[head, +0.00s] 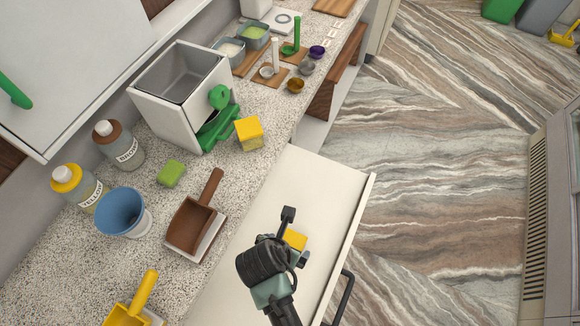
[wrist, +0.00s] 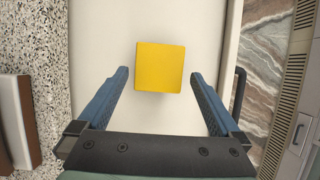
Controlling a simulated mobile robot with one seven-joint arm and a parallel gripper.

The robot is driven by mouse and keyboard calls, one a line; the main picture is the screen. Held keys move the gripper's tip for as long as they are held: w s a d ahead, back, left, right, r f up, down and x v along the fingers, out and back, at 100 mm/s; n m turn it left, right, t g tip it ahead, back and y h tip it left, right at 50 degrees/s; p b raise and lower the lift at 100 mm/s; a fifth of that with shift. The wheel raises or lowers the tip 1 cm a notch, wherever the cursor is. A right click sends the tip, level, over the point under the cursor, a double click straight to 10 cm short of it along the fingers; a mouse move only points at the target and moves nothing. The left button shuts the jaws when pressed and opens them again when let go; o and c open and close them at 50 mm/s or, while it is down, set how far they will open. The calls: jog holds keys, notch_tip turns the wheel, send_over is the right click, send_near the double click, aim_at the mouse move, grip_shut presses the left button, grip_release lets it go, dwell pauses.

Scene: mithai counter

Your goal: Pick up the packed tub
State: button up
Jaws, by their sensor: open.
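A yellow-topped square tub (head: 296,240) lies in the open white drawer, partly hidden behind my gripper. In the wrist view its flat yellow top (wrist: 160,67) shows whole, just ahead of and between the fingertips. My gripper (head: 297,234) is over the drawer; in the wrist view its blue fingers (wrist: 160,78) are open, with a gap on both sides of the tub. A second tub (head: 249,134) with a yellow lid and a yellowish speckled body stands on the counter near the drawer's far end. I cannot tell which is packed.
The open drawer (head: 333,190) is otherwise bare, with a dark handle (wrist: 239,90) at its right. On the counter are a brown scoop (head: 195,220), a blue cup (head: 122,212), a green sponge (head: 171,174) and a white dispenser (head: 178,100).

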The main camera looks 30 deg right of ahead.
aim_at(290, 243)
jog(key=shift+x, duration=3.45)
jog(key=shift+w+d+r, duration=0.1)
jog(key=shift+w, duration=0.1)
jog(key=c, duration=1.2)
jog(key=shift+c, duration=0.3)
jog(key=shift+r, duration=0.15)
